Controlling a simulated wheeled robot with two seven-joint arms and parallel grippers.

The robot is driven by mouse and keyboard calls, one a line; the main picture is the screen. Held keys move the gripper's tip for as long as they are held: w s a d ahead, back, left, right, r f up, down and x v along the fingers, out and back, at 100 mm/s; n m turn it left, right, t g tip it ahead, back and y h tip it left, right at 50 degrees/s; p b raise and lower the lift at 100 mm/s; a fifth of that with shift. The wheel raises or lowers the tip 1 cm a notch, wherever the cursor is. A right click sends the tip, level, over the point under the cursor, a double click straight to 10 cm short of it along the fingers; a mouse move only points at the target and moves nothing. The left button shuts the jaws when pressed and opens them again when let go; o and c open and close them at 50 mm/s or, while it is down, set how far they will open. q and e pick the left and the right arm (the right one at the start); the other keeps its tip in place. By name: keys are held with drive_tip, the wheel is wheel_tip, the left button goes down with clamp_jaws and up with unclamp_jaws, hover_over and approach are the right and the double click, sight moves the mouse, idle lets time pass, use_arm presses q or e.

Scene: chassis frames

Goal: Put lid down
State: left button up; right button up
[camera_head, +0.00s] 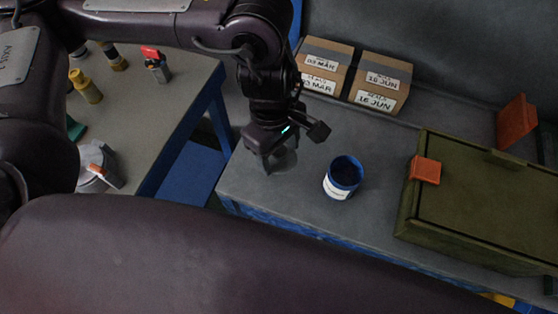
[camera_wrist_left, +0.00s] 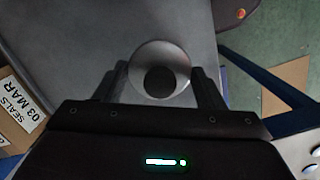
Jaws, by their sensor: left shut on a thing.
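My left gripper (camera_head: 284,154) points down over the left end of the grey bench (camera_head: 305,200). It is shut on a round grey lid (camera_head: 284,163), partly hidden by the fingers in the head view. In the left wrist view the lid (camera_wrist_left: 177,56) shows as a pale disc with a dark round centre, between the two fingers of the gripper (camera_wrist_left: 163,85). I cannot tell whether the lid touches the bench. An open blue tub (camera_head: 343,176) with a white label and dark inside stands upright just right of the gripper. My right gripper is not in view.
Two labelled cardboard boxes (camera_head: 325,66) (camera_head: 381,81) stand at the back of the bench. A green case (camera_head: 480,205) with orange latches is at the right. Another table (camera_head: 150,110) with small fittings is at the left, across a gap. Bench between boxes and tub is clear.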

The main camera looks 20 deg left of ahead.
sight(280, 163)
use_arm(q)
drive_tip(key=shift+d+f, duration=0.1)
drive_tip(key=shift+f, duration=0.8)
wheel_tip(280, 163, down, 3)
drive_tip(key=shift+r, duration=0.1)
drive_tip(key=shift+f, duration=0.45)
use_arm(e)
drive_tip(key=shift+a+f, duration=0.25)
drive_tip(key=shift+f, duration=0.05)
use_arm(q)
drive_tip(key=shift+b, duration=0.3)
drive_tip(key=shift+f, duration=0.1)
drive_tip(key=o, duration=1)
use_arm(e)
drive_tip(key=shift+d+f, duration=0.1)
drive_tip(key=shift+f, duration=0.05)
